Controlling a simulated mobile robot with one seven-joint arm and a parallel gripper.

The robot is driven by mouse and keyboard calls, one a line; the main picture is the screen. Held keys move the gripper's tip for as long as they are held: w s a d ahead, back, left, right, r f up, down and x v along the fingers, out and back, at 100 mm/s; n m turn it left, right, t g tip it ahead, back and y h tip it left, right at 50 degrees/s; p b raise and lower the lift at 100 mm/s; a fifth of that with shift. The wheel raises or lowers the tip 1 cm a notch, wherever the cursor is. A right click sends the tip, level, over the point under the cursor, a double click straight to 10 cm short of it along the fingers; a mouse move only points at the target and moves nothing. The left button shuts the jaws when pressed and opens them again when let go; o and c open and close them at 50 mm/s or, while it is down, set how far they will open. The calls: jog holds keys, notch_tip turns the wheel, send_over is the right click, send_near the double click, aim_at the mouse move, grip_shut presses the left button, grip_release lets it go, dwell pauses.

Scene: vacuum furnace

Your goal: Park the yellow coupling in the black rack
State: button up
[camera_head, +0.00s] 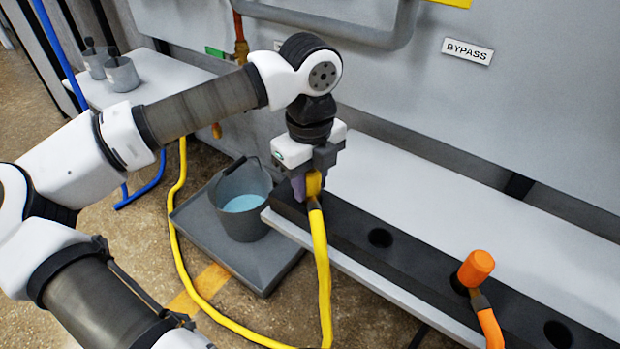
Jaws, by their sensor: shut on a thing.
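My gripper (308,187) points down at the left end of the black rack (345,228). It is shut on the yellow coupling (314,184), which is mostly hidden between the fingers. The yellow hose (321,265) hangs from the coupling over the rack's front edge to the floor. The coupling is over or at the rack's left end; I cannot tell whether it sits in a hole, as the gripper hides that spot. Two round holes in the rack are empty, one near the middle and one at the right.
An orange coupling (476,268) with an orange hose (490,327) stands in the rack at the right. A grey bucket (240,195) of bluish liquid stands on a grey tray (268,270) left of the bench. Pipes and a BYPASS label (467,51) are on the wall behind.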

jog(key=shift+f+b, duration=0.3)
jog(key=shift+b, duration=0.05)
dwell(0.4)
jog(key=o, duration=1.2)
jog(key=shift+o, duration=0.2)
notch_tip(320, 180, up, 14)
jog(key=p, duration=0.5)
jog(key=shift+f, duration=0.1)
jog(key=shift+p, duration=0.3)
